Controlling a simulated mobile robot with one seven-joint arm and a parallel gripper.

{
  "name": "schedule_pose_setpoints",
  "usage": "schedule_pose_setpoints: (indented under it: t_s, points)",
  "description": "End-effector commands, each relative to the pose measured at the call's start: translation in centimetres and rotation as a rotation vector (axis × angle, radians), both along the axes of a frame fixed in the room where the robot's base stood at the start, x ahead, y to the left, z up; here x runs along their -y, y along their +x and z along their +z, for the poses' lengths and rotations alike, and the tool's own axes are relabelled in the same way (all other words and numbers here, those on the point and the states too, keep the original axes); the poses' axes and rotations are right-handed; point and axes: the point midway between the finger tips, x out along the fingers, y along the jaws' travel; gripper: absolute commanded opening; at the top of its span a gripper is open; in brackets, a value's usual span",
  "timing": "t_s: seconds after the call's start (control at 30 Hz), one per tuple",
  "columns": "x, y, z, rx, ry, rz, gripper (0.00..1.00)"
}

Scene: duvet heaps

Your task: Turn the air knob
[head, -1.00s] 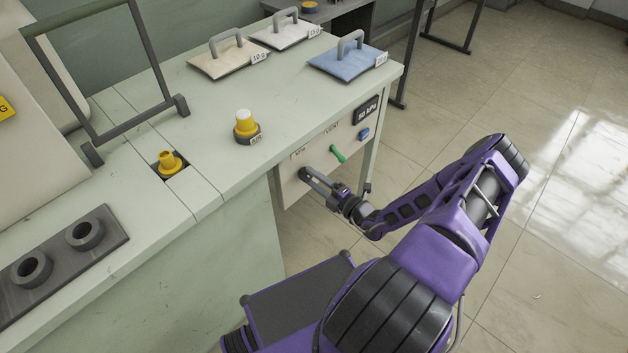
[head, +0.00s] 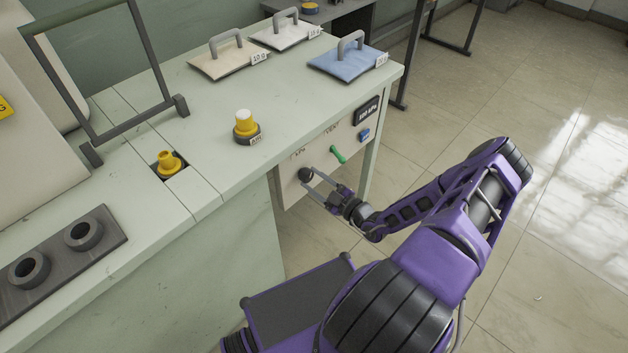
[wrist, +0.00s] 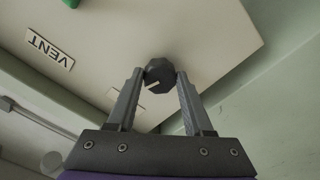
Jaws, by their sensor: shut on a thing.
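The air knob is a dark knob (head: 305,174) on the front panel of the bench, below the lettering. In the wrist view, the knob (wrist: 158,76) is dark and faceted with a white pointer line. My gripper (wrist: 160,80) has one fingertip on each side of the knob and is shut on it. In the head view, my gripper (head: 310,178) reaches the knob from the front right. Part of the panel lettering by the knob is hidden by the fingers in the wrist view.
A green vent lever (head: 338,155) sits right of the knob, with a dark display (head: 367,110) and blue part (head: 364,135) beyond. The bench top (head: 215,120) holds a yellow capped fitting (head: 245,124) and several handled pads. Open floor lies to the right.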

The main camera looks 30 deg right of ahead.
Motion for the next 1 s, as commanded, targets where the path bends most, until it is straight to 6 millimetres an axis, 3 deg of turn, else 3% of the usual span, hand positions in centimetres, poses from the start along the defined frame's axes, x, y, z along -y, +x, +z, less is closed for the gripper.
schedule_pose_setpoints:
  t_s: [0.77,0.8,0.93,1.0]
  points:
    - [-0.06,-0.11,-0.11,-0.037,0.096,0.001,0.00]
    - [-0.06,-0.11,-0.11,-0.036,0.096,0.000,0.57]
    - [-0.05,-0.07,-0.08,-0.036,0.096,0.000,0.80]
    - [-0.05,-0.06,-0.06,-0.035,0.096,0.001,0.81]
